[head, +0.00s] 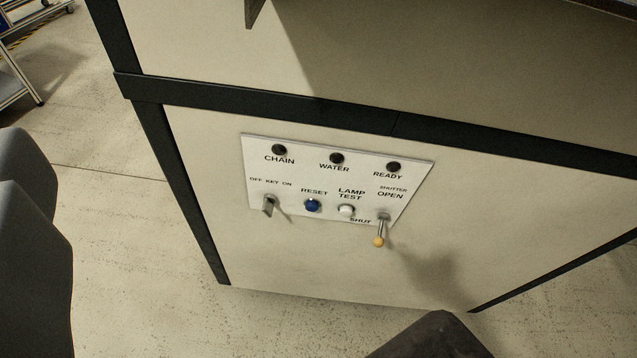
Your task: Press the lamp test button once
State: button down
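The lamp test button (346,210) is a small round white button in the lower row of a white control panel (300,172). Its label LAMP TEST is just above it. Nothing touches the button or covers it. A dark part (430,338) shows at the bottom edge, below and right of the button and apart from the panel. I cannot tell whether it is my gripper. Grey rounded parts (35,260) fill the left edge. No pair of fingertips can be made out.
Left of the button are a blue RESET button (312,205) and a key switch (270,204). Right of it a shutter lever (380,232) with a yellow tip points down at SHUT. The CHAIN (279,150), WATER (337,158) and READY (393,167) lamps are dark. A cart (22,75) stands upper left.

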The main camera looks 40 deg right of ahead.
aim_at(346, 211)
jog(key=z, duration=0.3)
jog(key=k, duration=0.9)
jog(key=z, duration=0.45)
